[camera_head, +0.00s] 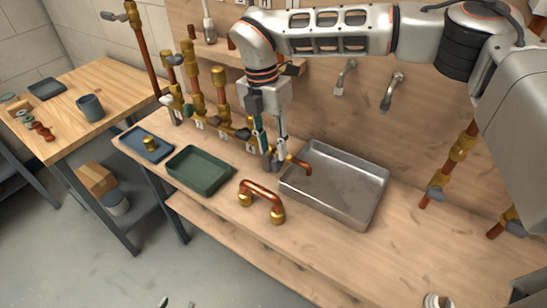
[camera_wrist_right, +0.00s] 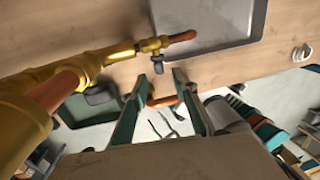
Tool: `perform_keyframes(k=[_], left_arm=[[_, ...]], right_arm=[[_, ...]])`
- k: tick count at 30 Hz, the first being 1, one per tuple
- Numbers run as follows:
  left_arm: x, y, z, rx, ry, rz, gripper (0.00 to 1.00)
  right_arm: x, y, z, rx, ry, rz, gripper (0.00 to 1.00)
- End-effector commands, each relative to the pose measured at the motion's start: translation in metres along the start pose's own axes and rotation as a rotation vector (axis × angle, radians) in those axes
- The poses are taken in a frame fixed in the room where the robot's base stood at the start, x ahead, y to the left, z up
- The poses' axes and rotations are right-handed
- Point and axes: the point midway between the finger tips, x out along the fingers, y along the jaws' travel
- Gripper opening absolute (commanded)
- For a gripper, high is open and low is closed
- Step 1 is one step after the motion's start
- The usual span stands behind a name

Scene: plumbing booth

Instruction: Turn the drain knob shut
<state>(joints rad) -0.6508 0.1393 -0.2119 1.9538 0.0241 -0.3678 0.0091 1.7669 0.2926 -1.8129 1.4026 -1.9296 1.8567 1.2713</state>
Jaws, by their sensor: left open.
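The brass drain valve (camera_wrist_right: 152,45) has a short copper spout reaching over a metal tray. Its dark knob (camera_wrist_right: 158,66) hangs below the valve body in the right wrist view. My right gripper (camera_wrist_right: 159,76) has its fingers apart, one on each side of the knob, with gaps showing. In the head view the right gripper (camera_head: 274,162) points down at the valve beside the tray, and its fingers largely hide the knob. Only the tips of my left gripper (camera_head: 176,303) show at the bottom edge of the head view, apart and empty, far from the valve.
The metal tray (camera_head: 376,195) stands right of the valve. A copper U-pipe (camera_head: 263,192), a green tray (camera_head: 219,187) and a blue tray (camera_head: 128,144) lie on the bench. Several brass-fitted pipes rise behind on the left. The front right of the bench is mostly clear.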

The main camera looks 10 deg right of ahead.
Motion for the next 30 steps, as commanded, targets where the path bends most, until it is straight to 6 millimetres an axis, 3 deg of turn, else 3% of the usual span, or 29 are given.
perform_keyframes(k=[3, 10, 22, 25, 30], left_arm=[[0.0, 0.001, 0.001, 0.0, -0.002, 0.001, 0.44], [-0.001, 0.0, -0.003, 0.0, 0.005, 0.0, 0.44], [0.0, -0.001, -0.008, 0.001, 0.014, -0.002, 0.44], [0.0, -0.001, -0.008, 0.0, 0.014, -0.002, 0.44], [0.0, -0.001, -0.008, 0.0, 0.014, -0.001, 0.44]], right_arm=[[0.021, 0.0, 0.0, 0.0, 0.002, -0.002, 0.28], [0.049, 0.0, 0.0, 0.0, 0.001, 0.0, 0.28], [0.057, 0.0, 0.001, 0.0, -0.001, 0.002, 0.28], [0.057, 0.0, 0.0, 0.0, 0.0, 0.001, 0.03], [0.057, 0.0, 0.0, 0.0, 0.0, 0.002, 0.0]])
